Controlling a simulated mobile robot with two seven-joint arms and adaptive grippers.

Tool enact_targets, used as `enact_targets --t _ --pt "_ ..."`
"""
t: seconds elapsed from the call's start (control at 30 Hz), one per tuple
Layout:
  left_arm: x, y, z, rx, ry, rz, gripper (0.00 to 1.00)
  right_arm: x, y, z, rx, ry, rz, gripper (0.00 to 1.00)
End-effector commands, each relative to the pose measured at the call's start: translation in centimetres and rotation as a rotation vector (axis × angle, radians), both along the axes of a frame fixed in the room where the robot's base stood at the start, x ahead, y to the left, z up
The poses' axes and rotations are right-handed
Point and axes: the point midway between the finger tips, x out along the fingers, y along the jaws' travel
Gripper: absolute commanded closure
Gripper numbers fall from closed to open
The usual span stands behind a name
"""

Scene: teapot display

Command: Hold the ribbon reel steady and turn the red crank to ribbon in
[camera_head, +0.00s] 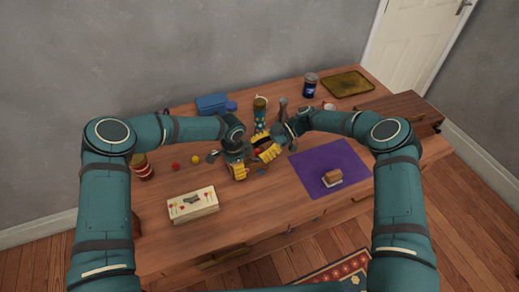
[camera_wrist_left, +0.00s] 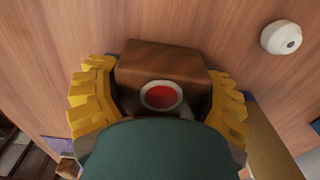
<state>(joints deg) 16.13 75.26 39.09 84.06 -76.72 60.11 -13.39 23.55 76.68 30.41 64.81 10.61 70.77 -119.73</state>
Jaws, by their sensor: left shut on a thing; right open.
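The ribbon reel shows in the left wrist view as a brown wooden block (camera_wrist_left: 160,58) with a red disc in a pale ring on its face. My left gripper (camera_wrist_left: 158,105) is shut on it, with yellow ridged finger pads on both sides. In the head view my left gripper (camera_head: 237,166) is low over the table's middle, and the reel is mostly hidden by the grippers. My right gripper (camera_head: 268,151) is open, close to the right of the left one. A small red spot shows between them; I cannot tell whether it is the crank or whether the right fingers touch it.
A purple mat (camera_head: 312,163) with a brown block (camera_head: 332,176) lies to the right. A cream box (camera_head: 192,205) stands front left. A patterned cylinder (camera_head: 260,106), grey bottle (camera_head: 282,110) and blue box (camera_head: 212,103) stand behind the grippers. Small balls lie left.

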Motion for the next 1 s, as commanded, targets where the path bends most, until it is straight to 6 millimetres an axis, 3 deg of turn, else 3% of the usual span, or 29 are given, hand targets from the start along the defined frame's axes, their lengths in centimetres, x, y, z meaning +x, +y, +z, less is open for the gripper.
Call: enact_targets --t 0.2,0.33,0.73,1.0 --pt "0.04 -0.03 0.06 -0.001 -0.001 0.000 0.72 -0.01 0.02 -0.01 0.000 0.000 0.000 0.55" --pt "0.04 -0.03 0.07 -0.001 -0.001 0.000 0.72 0.00 0.01 0.00 0.000 0.000 0.000 1.00" --pt "0.03 -0.05 0.08 -0.001 -0.001 0.000 0.72 -0.07 0.03 -0.02 0.000 0.001 -0.022 1.00" --pt "0.03 -0.12 0.10 -0.002 -0.002 -0.001 0.72 -0.29 0.36 -0.03 0.002 0.003 -0.203 1.00"
